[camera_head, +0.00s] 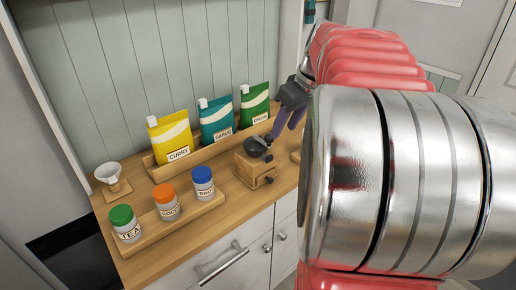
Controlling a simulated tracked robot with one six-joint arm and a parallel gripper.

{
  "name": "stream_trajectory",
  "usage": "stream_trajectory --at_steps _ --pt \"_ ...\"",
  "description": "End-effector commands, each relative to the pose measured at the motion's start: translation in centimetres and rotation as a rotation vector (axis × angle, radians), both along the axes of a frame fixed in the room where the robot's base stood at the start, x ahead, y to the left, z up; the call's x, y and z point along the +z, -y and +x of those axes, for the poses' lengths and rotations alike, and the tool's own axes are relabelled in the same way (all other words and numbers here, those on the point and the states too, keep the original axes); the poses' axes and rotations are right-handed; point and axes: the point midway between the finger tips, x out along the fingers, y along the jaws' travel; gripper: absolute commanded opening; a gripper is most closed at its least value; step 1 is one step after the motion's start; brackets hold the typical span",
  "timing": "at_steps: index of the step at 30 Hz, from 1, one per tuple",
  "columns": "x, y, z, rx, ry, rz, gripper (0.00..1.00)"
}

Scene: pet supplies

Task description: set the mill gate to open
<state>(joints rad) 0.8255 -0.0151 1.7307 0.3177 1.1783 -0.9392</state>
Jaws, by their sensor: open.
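The mill (257,172) is a small wooden box with a dark metal top, standing on the wooden counter right of the middle. A dark knob shows low on its front right side. I cannot tell which part is the gate or how it is set. My gripper (285,127), with purple fingers on a dark grey wrist, is just above and behind the mill's top in this view. It is open with nothing seen between its fingers. I cannot tell whether a fingertip touches the mill. My own arm fills the right side and hides the counter there.
Yellow curry (171,138), teal garlic (217,120) and green (255,104) pouches stand in a wooden rack behind. Jars with green (125,225), orange (166,202) and blue (203,184) lids stand on a front tray. Drawers lie below.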

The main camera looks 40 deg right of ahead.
Motion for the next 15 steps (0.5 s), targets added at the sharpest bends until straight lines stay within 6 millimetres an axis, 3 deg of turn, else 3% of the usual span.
stream_trajectory --at_steps 8,15 --pt "-0.4 -0.1 0.2 -0.001 -0.001 0.001 0.41" --pt "-2.8 -0.2 1.1 0.001 -0.002 0.002 0.41"
